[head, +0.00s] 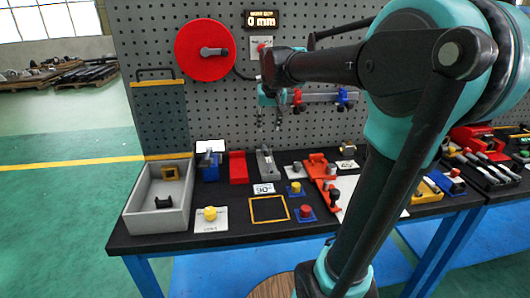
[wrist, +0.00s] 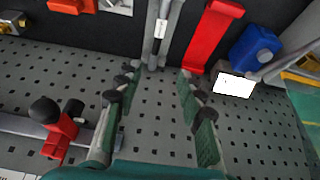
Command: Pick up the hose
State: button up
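A red round reel (head: 205,50) with a grey crank-like part hangs on the pegboard at upper left in the head view. A short black curved piece (head: 242,74), possibly the hose, runs from beside the reel toward my wrist, where it is hidden. I cannot make out a hose for certain in the wrist view. My gripper (head: 269,124) is in front of the pegboard, right of the reel and above the bench. In the wrist view my gripper (wrist: 160,85) has its two fingers apart, with nothing held between them.
A rail with red and blue clamps (head: 320,97) is right of my gripper; a red clamp (wrist: 62,135) shows close by in the wrist view. The black bench (head: 235,220) below carries a grey bin (head: 158,222), a red bracket (head: 238,167) and several small parts.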

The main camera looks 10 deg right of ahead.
send_near(267, 155)
jog(key=x, duration=0.2)
jog(key=shift+w+a+f, duration=0.15)
jog(key=shift+a+f, duration=0.15)
jog(key=shift+f, duration=0.05)
jog(key=shift+d+x, duration=0.15)
jog(key=shift+x, duration=1.25)
jog(key=shift+d+x, duration=0.1)
jog(key=shift+x, duration=1.3)
grip_shut()
